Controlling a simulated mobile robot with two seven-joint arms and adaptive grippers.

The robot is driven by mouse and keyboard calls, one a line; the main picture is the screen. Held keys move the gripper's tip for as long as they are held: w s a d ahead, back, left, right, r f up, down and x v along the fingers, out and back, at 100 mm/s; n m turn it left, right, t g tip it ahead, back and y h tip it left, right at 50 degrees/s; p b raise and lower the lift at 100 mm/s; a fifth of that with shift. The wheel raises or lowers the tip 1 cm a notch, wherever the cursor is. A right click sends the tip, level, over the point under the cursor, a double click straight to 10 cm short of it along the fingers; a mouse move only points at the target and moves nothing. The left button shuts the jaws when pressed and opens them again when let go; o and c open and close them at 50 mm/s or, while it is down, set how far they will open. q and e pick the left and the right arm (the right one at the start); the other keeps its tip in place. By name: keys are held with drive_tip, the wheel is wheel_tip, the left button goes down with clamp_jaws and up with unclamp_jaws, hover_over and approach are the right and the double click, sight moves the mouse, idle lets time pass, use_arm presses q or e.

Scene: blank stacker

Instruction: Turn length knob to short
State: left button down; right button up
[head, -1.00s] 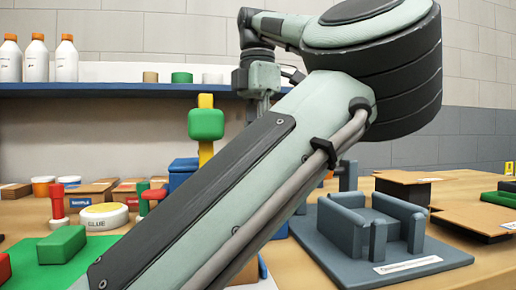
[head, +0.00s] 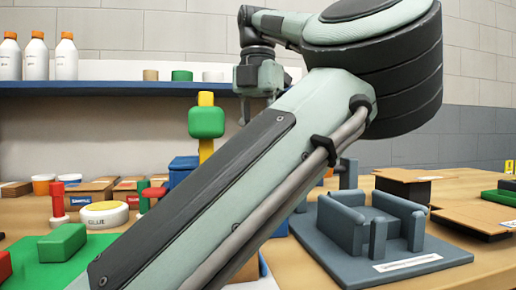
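I cannot make out a length knob or its short mark with certainty. A green block (head: 206,122) sits on an upright yellow post (head: 206,149) at the left of centre, above a blue box (head: 183,170). My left arm crosses the view diagonally and hides much of the middle of the table. My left gripper (head: 259,84) hangs near the shelf, to the right of the green block and apart from it in the picture. Its fingers are small and partly hidden by my arm, so I cannot tell whether they are open. My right gripper is not in view.
A grey-blue fixture (head: 410,262) with low walls stands at the right, beside brown flat pieces (head: 478,217). A glue tin (head: 104,214), a red peg (head: 58,200) and a green block piece (head: 62,244) lie at the left. White bottles (head: 37,57) stand on the blue shelf (head: 110,89).

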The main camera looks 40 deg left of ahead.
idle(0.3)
use_arm(q)
drive_tip(key=c, duration=1.3)
unclamp_jaws()
drive_tip(key=shift+o, duration=0.2)
drive_tip(key=shift+r, duration=4)
drive_tip(key=shift+f, duration=0.1)
